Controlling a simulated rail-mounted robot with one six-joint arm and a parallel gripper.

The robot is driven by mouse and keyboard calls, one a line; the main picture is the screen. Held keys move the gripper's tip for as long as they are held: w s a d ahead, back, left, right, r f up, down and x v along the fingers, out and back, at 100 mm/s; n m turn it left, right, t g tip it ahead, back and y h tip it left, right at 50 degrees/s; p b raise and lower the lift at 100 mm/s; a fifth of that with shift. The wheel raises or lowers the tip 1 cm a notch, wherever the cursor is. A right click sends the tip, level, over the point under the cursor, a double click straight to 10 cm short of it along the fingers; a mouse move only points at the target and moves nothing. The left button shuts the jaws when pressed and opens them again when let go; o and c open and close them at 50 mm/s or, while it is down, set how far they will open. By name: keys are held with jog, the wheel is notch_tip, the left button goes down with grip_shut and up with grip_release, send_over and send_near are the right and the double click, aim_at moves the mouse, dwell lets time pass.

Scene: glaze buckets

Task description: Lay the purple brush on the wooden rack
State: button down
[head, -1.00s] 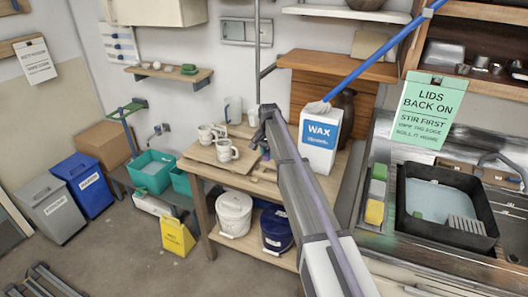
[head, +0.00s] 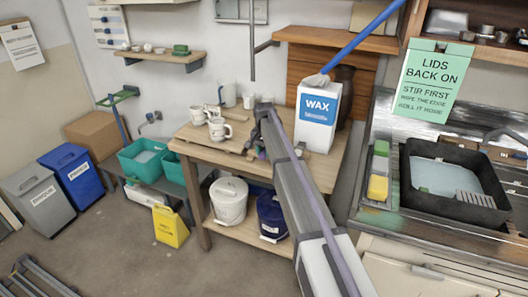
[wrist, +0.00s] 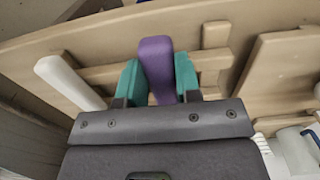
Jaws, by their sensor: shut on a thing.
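My gripper (wrist: 158,80) has teal fingers closed on the purple brush (wrist: 156,62), seen in the wrist view between them. The wooden rack (wrist: 212,60), made of pale slats, lies below and around the brush in the wrist view. Whether the brush touches the slats I cannot tell. A white handle-like piece (wrist: 68,80) lies across the rack to the left of my gripper. My arm hides most of the rack in the head view.
White mugs (head: 218,128) stand on the table left of my gripper. A white WAX container (head: 317,115) stands to the right, with a blue-handled tool above it. A white bucket (head: 229,201) and a dark blue bucket (head: 272,217) sit on the lower shelf.

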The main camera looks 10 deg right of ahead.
jog(key=shift+f, duration=0.25)
jog(key=c, duration=0.7)
grip_release()
jog(key=shift+c, duration=0.2)
notch_tip(320, 180, up, 11)
jog(key=p, duration=1.1)
jog(key=s+n, duration=0.6)
jog(key=s, duration=3.5)
jog(key=shift+s+a+f+n+b, duration=0.15)
jog(key=shift+s+f+n+b, duration=0.15)
jog(key=shift+f+b, duration=0.1)
